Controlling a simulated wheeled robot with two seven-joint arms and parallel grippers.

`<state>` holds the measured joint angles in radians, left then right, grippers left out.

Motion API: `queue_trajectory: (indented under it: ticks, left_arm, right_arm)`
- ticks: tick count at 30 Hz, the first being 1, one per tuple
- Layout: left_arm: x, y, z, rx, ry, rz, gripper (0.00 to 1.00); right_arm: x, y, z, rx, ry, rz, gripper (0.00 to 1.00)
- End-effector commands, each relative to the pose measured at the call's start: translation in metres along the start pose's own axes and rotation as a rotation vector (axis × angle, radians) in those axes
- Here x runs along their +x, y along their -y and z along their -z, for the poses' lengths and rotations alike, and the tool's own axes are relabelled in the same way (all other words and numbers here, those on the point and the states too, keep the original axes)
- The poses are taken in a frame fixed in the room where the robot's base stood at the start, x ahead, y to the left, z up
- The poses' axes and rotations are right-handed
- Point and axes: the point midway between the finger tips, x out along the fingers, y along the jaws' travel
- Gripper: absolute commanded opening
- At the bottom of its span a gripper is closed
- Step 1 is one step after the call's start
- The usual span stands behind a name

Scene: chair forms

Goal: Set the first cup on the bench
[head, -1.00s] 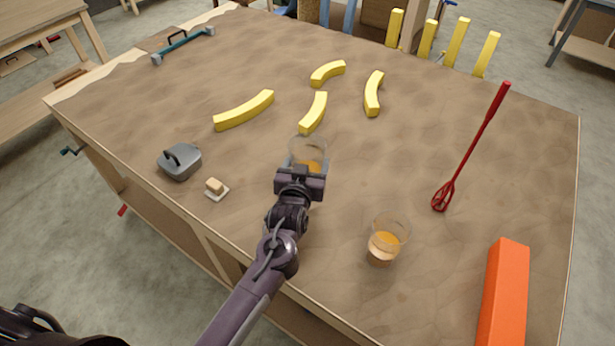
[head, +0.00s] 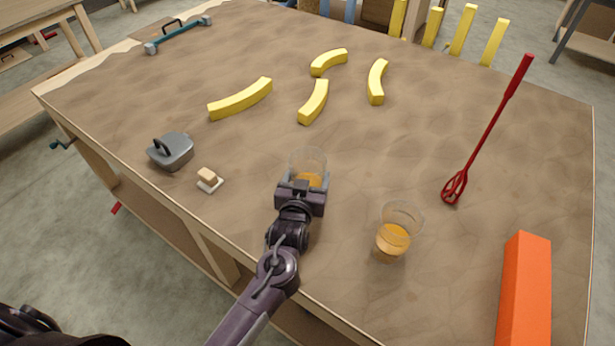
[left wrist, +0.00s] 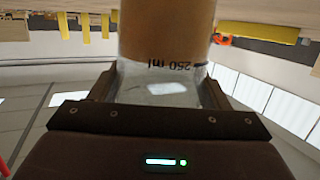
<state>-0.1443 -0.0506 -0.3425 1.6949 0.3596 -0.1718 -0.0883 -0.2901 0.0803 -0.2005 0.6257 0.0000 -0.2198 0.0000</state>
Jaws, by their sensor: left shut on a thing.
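A clear cup with orange liquid (head: 308,163) is between the fingers of my left gripper (head: 303,184), over the front middle of the bench (head: 440,110). The gripper is shut on this cup. In the left wrist view the cup (left wrist: 166,50) fills the space between the fingers, with a "250 ml" mark upside down. I cannot tell whether its base touches the bench. A second clear cup with orange liquid (head: 394,238) stands upright on the bench to the right, apart from the gripper. My right gripper is not in view.
Several yellow curved pieces (head: 240,99) lie behind the held cup. A grey lidded box (head: 171,152) and a small block on a white base (head: 209,179) are to the left. A red whisk-like tool (head: 490,125) and an orange block (head: 525,290) are to the right.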

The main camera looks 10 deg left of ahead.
Motion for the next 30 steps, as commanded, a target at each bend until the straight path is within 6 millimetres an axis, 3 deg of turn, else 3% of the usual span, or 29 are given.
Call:
queue_trajectory:
  ticks: [2, 3, 8, 20, 30]
  left_arm:
    - [0.001, 0.0, -0.002, 0.0, -0.002, 0.0, 0.57]
    - [0.001, 0.0, -0.004, 0.0, 0.001, 0.0, 0.71]
    - [0.001, 0.0, -0.003, 0.0, 0.001, 0.0, 0.92]
    - [-0.005, 0.0, -0.001, 0.0, 0.001, 0.0, 0.92]
    - [-0.074, 0.0, -0.004, 0.0, 0.004, -0.002, 0.92]
  right_arm:
    - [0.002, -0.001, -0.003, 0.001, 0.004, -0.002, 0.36]
    - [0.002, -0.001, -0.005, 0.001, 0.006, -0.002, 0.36]
    - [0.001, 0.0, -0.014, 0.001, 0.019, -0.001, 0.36]
    - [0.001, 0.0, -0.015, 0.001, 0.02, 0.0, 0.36]
    - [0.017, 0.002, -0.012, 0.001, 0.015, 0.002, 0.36]
